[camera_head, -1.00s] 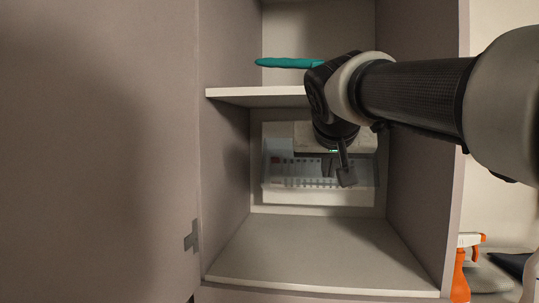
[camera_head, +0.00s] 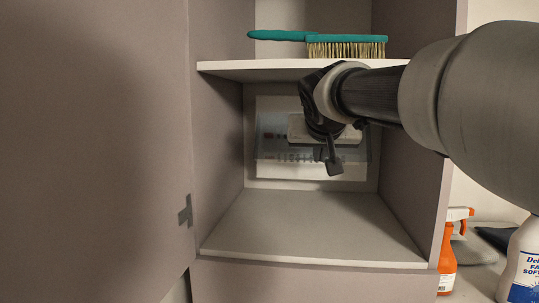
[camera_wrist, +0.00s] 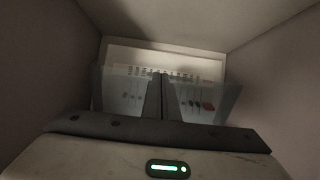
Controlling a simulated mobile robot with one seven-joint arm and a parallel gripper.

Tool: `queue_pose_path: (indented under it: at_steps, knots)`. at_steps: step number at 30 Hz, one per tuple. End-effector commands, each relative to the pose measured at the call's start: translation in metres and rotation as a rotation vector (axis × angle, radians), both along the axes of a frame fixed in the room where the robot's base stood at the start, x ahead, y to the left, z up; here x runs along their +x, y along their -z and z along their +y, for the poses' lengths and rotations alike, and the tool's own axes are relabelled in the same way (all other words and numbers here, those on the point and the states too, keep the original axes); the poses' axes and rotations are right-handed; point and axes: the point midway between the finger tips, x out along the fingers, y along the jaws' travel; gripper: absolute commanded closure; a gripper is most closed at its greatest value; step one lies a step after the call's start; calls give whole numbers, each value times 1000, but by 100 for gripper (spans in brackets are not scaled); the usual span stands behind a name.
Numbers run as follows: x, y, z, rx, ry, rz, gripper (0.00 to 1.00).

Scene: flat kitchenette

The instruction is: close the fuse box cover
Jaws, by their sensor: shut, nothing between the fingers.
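The fuse box (camera_head: 268,172) is a pale panel on the back wall of the lower cabinet compartment. Its see-through grey cover (camera_head: 272,145) spans the middle of the panel, and a row of small marks shows near its lower edge. In the wrist view the cover (camera_wrist: 112,88) seems to stand out from the panel (camera_wrist: 150,52); its exact angle is hard to tell. My gripper (camera_head: 333,168) is shut and empty, its fingers in front of the cover. In the wrist view the fingers (camera_wrist: 162,85) overlap the cover; contact cannot be told. My wrist hides the box's upper right part.
A shelf (camera_head: 250,69) runs close above my wrist, with a green brush (camera_head: 345,42) on it. Compartment side walls (camera_head: 218,150) stand close on both sides. The compartment floor (camera_head: 310,228) is clear. An orange spray bottle (camera_head: 448,255) and a white bottle (camera_head: 524,265) stand outside, right.

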Motion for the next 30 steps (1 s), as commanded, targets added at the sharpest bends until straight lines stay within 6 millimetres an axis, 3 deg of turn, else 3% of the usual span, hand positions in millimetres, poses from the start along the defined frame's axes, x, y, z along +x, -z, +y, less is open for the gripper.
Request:
queue_pose_path:
  at_steps: [15,23,30]
  knots:
    - [16,45,-3,-39,1,-200,100]
    - [29,54,-6,-67,0,-331,100]
    - [42,59,-8,-64,1,-326,100]
